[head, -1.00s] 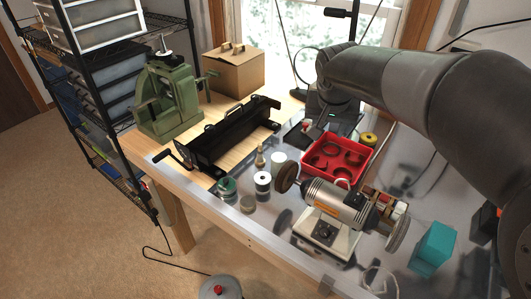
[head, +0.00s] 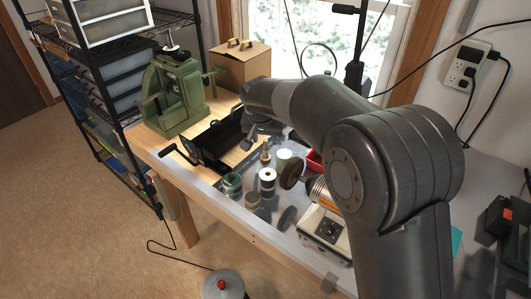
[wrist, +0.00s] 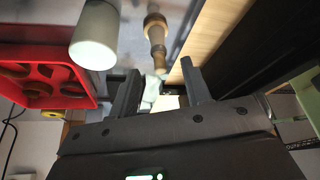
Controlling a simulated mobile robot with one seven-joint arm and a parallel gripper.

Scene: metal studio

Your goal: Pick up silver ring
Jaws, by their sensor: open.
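I cannot make out a silver ring for certain in either view. A red tray (wrist: 45,75) with several round recesses or rings shows at the left of the wrist view. In the head view only a corner of the red tray (head: 314,161) shows beside my arm, which hides the rest. My gripper (wrist: 162,82) is open, with its two fingers apart in the wrist view. Small pale objects (wrist: 152,92) show between and beyond the fingers; I cannot tell what they are. In the head view my gripper's end is small and dark, above the bench near the black metal machine.
A white cylinder (wrist: 95,38) and a wooden-handled tool (wrist: 156,35) stand close to my fingers. The black machine (head: 214,145), green press (head: 175,95), cardboard box (head: 240,62) and spools (head: 267,182) crowd the bench. The grinder (head: 322,225) is partly behind my arm.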

